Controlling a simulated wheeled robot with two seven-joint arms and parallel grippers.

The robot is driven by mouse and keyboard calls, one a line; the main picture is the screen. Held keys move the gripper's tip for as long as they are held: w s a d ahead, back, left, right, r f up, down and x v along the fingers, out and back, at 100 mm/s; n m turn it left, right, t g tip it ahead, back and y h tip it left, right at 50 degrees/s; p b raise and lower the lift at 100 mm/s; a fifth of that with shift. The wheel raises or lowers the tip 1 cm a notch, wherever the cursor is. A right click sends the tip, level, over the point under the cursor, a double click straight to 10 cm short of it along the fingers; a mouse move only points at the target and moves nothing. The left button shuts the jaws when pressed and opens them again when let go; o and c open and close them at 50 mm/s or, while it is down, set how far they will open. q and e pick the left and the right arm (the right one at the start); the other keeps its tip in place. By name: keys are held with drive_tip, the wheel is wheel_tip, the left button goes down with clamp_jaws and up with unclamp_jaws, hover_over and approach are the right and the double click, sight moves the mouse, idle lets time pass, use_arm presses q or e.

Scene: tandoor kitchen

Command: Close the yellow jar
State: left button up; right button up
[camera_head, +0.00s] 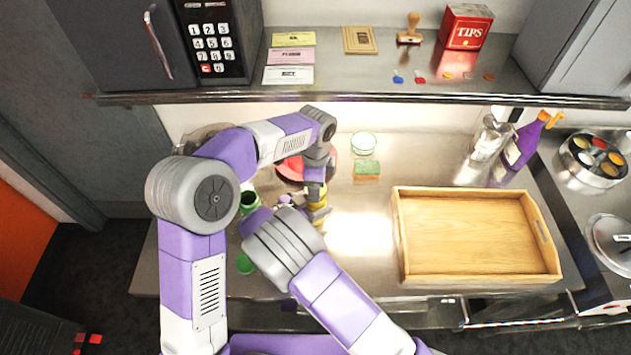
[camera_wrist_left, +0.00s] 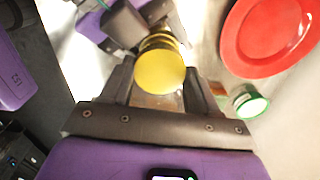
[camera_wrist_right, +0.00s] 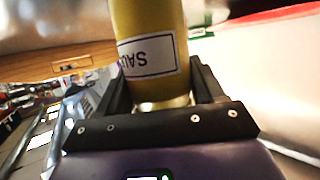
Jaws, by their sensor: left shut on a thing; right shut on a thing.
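The yellow jar (camera_head: 320,213) is upright over the counter, partly hidden by my arms in the head view. In the right wrist view the yellow jar (camera_wrist_right: 148,25) stands between the fingers of my right gripper (camera_wrist_right: 163,92), label upside down. My right gripper (camera_head: 302,206) is shut on the jar from the side. My left gripper (camera_wrist_left: 158,88) points down from above and is shut on the round yellow lid (camera_wrist_left: 158,72). The lid is in line with the jar, with gold-coloured rims showing behind it. I cannot tell whether the lid is fully seated.
A red plate (camera_head: 288,172) lies behind the jar. A green jar (camera_head: 250,198) and a green lid (camera_head: 245,264) are at the left. A sponge (camera_head: 367,171), a green-rimmed container (camera_head: 363,143) and a wooden tray (camera_head: 400,235) are to the right.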

idle(0.3)
use_arm(q)
drive_tip(key=shift+f, duration=0.85)
drive_tip(key=shift+f, duration=0.55)
drive_tip(key=o, duration=1)
drive_tip(key=shift+r, duration=2.25)
drive_tip(key=shift+c, duration=0.3)
